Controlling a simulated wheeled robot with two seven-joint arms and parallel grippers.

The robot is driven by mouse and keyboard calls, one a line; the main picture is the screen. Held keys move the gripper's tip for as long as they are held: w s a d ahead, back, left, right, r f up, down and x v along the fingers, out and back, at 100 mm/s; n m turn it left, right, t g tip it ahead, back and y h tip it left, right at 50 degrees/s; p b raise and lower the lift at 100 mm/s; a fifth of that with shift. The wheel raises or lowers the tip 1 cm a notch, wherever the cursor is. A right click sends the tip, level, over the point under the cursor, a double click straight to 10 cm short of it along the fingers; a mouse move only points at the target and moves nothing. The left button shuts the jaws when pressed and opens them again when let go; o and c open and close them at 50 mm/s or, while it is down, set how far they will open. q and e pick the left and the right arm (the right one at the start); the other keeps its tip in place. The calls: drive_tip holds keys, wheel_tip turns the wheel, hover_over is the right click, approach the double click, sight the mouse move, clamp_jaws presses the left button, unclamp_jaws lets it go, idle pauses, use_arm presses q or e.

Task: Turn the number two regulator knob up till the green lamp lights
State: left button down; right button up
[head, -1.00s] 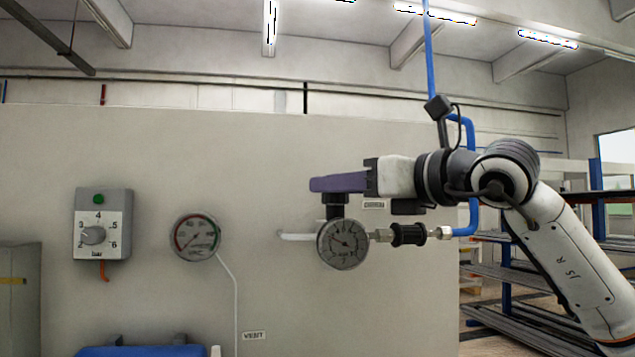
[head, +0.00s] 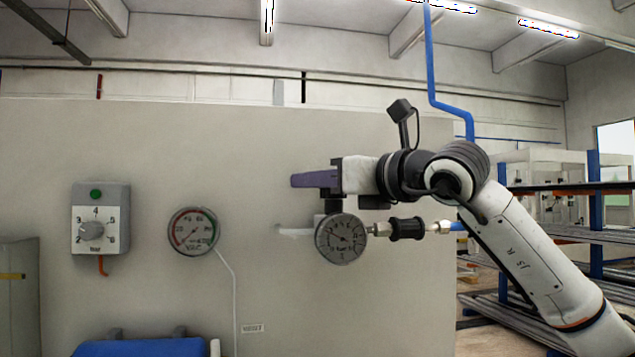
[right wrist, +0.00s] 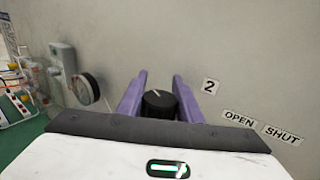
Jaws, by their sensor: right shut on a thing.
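The number two regulator knob (right wrist: 160,103) is black with a pale pointer line and stands between the two purple fingers in the right wrist view. My right gripper (head: 317,180) is shut on it, above the round pressure gauge (head: 341,239). The gripper hides most of the knob in the head view. A "2" label (right wrist: 210,86) is on the wall beside it. My left gripper is not in view.
A vacuum gauge (head: 193,231) with a thin hose hangs between the box and the regulator. A black fitting (head: 407,229) joins the pressure gauge to a blue pipe. OPEN (right wrist: 239,118) and SHUT (right wrist: 281,134) labels are on the wall. Racks (head: 560,235) stand at the right.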

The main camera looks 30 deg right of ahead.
drive_tip(key=shift+d+m+h+b, duration=0.2)
drive_tip(key=shift+m+h+b, duration=0.35)
drive_tip(key=shift+h, duration=0.35)
drive_tip(key=o, duration=0.8)
drive_tip(key=shift+c, duration=0.2)
drive_tip(key=shift+s, duration=0.1)
drive_tip(key=s+d+b, duration=0.1)
drive_tip(key=s+b, duration=0.1)
drive_tip(key=s, duration=0.8)
drive_tip(key=shift+d, duration=0.25)
